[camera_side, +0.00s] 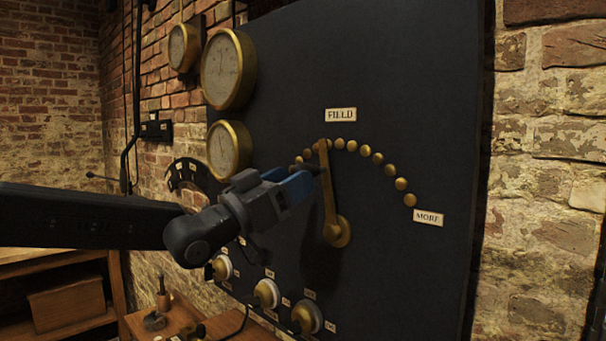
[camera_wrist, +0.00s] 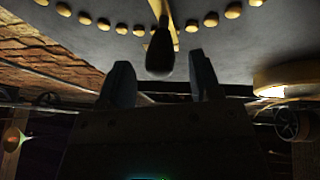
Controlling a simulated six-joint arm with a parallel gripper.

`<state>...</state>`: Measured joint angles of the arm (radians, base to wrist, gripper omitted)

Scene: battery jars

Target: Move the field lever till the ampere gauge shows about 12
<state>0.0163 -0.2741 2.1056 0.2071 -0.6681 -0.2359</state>
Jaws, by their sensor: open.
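The brass field lever (camera_side: 329,195) pivots low on the black panel and points nearly straight up, leaning slightly left. Its tip lies by the arc of brass studs (camera_side: 365,150), under the "FIELD" label and left of "MORE". My gripper (camera_side: 312,176) is open at the lever's upper part, from the left. In the wrist view, the lever's dark handle (camera_wrist: 160,52) lies ahead of and between the two fingertips (camera_wrist: 162,68), with gaps on both sides. Three brass gauges, one large (camera_side: 222,70), one below (camera_side: 223,148) and one small (camera_side: 178,48), show unreadable dials; I cannot tell which is amperes.
The black panel (camera_side: 420,90) is clear right of the studs. Several brass-and-white knobs (camera_side: 266,293) line its lower edge. A wooden bench (camera_side: 205,326) stands below left, and a dark curved scale (camera_side: 187,176) is on the brick wall behind my arm.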

